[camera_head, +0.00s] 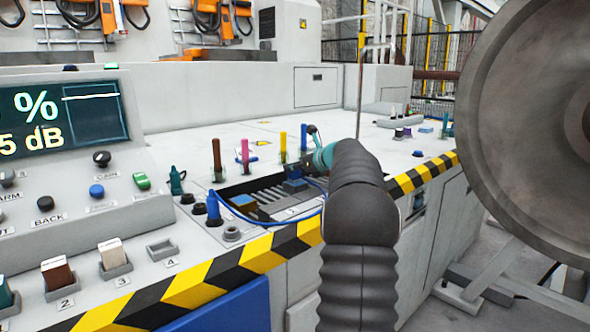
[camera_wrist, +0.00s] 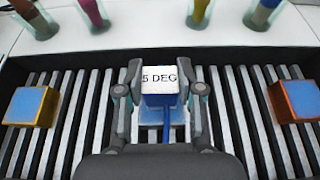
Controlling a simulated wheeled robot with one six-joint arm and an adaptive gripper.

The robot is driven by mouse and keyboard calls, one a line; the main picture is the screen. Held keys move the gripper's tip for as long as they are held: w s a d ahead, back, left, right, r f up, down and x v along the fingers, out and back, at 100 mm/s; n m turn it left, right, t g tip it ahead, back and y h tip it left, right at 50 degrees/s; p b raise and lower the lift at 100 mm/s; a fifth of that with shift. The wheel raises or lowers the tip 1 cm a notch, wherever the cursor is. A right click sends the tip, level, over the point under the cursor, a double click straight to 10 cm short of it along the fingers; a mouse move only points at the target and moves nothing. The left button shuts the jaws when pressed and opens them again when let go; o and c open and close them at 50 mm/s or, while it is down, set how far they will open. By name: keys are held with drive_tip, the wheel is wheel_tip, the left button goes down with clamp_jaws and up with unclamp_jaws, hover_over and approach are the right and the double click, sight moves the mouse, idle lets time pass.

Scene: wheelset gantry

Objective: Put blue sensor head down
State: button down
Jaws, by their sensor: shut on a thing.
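The blue sensor head (camera_wrist: 162,100) has a white face marked "5 DEG" and sits between the two fingers of my gripper (camera_wrist: 165,82) in the wrist view. The fingers are shut on its left and right sides. I cannot tell whether the head touches the slats. My arm hides the tray's right end.
Two blue-topped sensor heads, one yellow-orange (camera_wrist: 32,105) and one orange (camera_wrist: 295,101), lie on the slats left and right of my gripper. Upright coloured sticks, including a pink one (camera_head: 245,155), stand behind the tray. A large wheel (camera_head: 520,110) is at the right.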

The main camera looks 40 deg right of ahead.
drive_tip(key=c, duration=0.7)
unclamp_jaws()
drive_tip(key=shift+c, duration=0.2)
drive_tip(key=shift+s+r, duration=0.1)
drive_tip(key=shift+r, duration=0.1)
drive_tip(key=v, duration=1.1)
drive_tip(key=shift+s, duration=0.4)
